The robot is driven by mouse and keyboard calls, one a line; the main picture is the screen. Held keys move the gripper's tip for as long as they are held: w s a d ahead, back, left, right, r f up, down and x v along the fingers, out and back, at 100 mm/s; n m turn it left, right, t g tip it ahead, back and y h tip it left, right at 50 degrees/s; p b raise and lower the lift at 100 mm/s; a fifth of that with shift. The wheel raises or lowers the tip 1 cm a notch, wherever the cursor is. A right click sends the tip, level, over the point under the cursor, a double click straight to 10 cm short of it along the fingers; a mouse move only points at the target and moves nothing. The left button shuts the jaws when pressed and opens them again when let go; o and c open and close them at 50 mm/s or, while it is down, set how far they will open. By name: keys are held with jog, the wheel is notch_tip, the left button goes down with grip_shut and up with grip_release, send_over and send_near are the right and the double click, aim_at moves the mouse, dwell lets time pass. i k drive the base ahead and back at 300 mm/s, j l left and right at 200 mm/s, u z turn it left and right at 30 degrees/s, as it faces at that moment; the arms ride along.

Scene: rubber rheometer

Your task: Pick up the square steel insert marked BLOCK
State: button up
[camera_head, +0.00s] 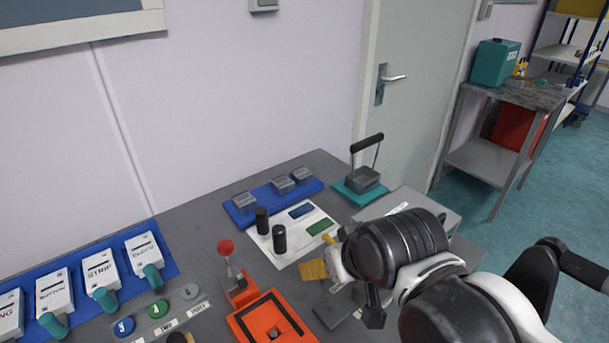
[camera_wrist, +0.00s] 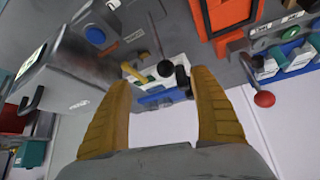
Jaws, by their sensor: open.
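Three small square grey steel inserts sit on a blue tray at the back of the bench in the head view: a left one (camera_head: 245,201), a middle one (camera_head: 282,184) and a right one (camera_head: 302,175). Their markings are too small to read, so I cannot tell which is marked BLOCK. My gripper (camera_head: 319,256) is in front of the tray, near the white mat, with its yellow fingers partly hidden by my arm. In the wrist view, my gripper (camera_wrist: 162,80) is open and empty, fingers wide apart. The blue tray (camera_wrist: 158,98) shows between them, its inserts unclear.
A white mat (camera_head: 290,247) with two black upright cylinders lies before the tray. A teal stand (camera_head: 345,194) with a handled steel block is at its right. An orange frame (camera_head: 246,329) and a red-knobbed lever (camera_head: 226,247) are nearer. Labelled white boxes stand left.

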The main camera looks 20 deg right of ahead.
aim_at(244, 202)
jog(key=j+z, duration=0.2)
jog(key=z, duration=0.15)
jog(key=k+j+z, duration=0.1)
jog(key=z, duration=0.25)
jog(key=k+j+z, duration=0.1)
jog(key=z, duration=0.25)
jog(key=j, duration=0.1)
